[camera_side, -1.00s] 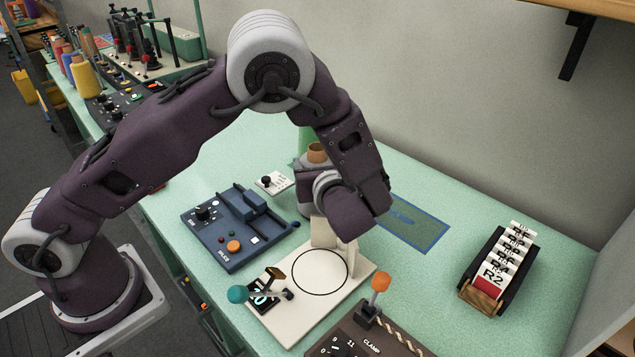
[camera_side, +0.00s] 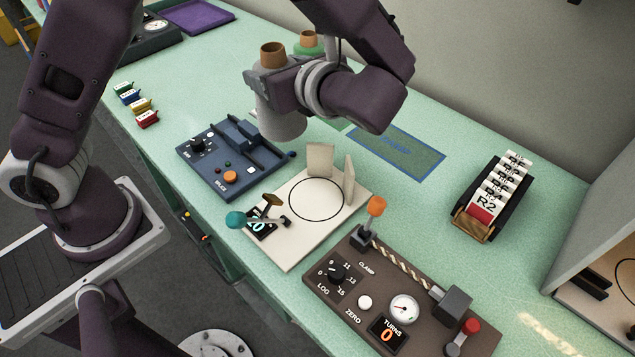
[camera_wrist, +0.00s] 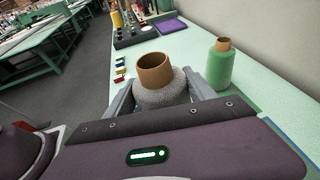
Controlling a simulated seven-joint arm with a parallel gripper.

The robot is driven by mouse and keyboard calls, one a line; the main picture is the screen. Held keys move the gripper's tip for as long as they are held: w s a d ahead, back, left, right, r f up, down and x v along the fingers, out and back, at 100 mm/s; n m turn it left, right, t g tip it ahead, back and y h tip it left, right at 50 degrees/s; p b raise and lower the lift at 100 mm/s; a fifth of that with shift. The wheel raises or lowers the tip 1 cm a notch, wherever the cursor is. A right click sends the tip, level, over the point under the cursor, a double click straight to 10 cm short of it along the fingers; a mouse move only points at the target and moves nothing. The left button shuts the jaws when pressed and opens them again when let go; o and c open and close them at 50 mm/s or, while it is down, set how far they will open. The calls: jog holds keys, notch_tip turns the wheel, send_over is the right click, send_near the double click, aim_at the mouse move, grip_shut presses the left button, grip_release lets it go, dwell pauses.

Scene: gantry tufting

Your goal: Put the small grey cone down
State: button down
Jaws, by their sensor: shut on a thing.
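The small grey cone (camera_side: 282,122) is upright, with a brown tube (camera_side: 272,54) sticking out of its top. My gripper (camera_side: 279,88) is shut on it from the right side. In the wrist view the grey cone (camera_wrist: 162,97) sits between the two fingers of my gripper (camera_wrist: 161,91). The cone is behind the blue panel and the white plate in the side view. Its lower edge shows there, but I cannot tell whether it touches the table.
A green cone (camera_wrist: 219,70) stands just beyond, to the right in the wrist view. The blue panel (camera_side: 222,160), the white plate with a ring (camera_side: 290,240) and its upright tabs (camera_side: 320,158) stand in front. A blue-edged mat (camera_side: 400,150) lies right. A card rack (camera_side: 470,225) is farther right.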

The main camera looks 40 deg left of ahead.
jog(key=s+d+r+n+g+h, duration=0.1)
jog(key=s+d+n+g+h, duration=0.15)
jog(key=s+n+g, duration=0.65)
jog(key=s+d+r+n+g+h, duration=0.1)
jog(key=s+d+n+g, duration=0.2)
jog(key=s, duration=1.1)
jog(key=s+d+r+n+g+h, duration=0.1)
jog(key=s+d+n+g+h, duration=0.5)
jog(key=h, duration=0.4)
jog(key=w+d+n+t+h, duration=0.3)
jog(key=w+n+t+h, duration=0.35)
jog(key=w+n, duration=0.2)
jog(key=w+d+n+t+h, duration=0.3)
jog(key=w+n+t+h, duration=0.2)
jog(key=w+n+h, duration=0.4)
jog(key=w+a+f+n+t, duration=0.1)
jog(key=w+a+n+t, duration=0.45)
jog(key=w, duration=0.45)
notch_tip(320, 180, down, 10)
jog(key=t, duration=0.1)
jog(key=shift+a+y, duration=0.2)
jog(key=shift+y, duration=0.2)
jog(key=shift+s+f, duration=0.1)
